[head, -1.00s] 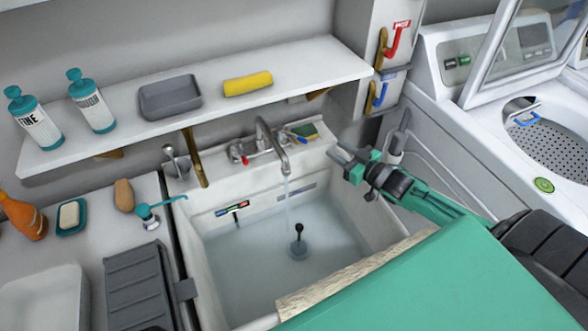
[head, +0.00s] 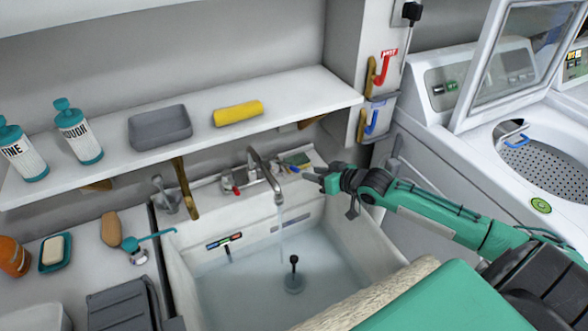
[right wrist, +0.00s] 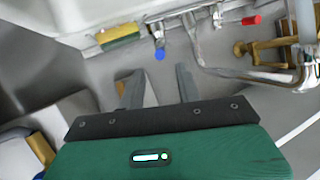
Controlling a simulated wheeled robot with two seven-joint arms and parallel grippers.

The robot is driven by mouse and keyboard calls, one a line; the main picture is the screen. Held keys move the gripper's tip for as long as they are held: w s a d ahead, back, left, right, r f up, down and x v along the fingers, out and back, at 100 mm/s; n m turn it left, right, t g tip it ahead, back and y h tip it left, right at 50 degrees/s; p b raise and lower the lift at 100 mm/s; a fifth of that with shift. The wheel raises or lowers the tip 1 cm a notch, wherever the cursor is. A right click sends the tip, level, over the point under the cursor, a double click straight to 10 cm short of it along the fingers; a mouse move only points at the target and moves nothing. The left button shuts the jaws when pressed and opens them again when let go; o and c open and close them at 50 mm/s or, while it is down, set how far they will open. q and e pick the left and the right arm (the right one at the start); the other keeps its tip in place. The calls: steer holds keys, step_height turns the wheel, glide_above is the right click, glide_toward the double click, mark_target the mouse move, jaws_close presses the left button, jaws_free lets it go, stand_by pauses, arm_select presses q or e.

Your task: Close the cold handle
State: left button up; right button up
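The blue cold handle (head: 293,169) sits at the right end of the tap (head: 262,170) on the sink's back ledge. In the right wrist view the blue handle end (right wrist: 160,54) lies ahead of my fingertips, between their lines and apart from them. A thin stream of water (head: 282,235) falls from the spout. The red handle (head: 236,190) is at the tap's left; it also shows in the right wrist view (right wrist: 251,20). My right gripper (head: 318,174) is open and empty, just right of the blue handle (right wrist: 158,76). My left gripper is not in view.
The sink (head: 183,275) holds water and a black plug handle (head: 294,262). A shelf (head: 290,100) overhangs the back. A washing machine (head: 480,170) stands at right.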

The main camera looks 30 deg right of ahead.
mark_target(294, 169)
steer(key=x, duration=0.9)
jaws_close()
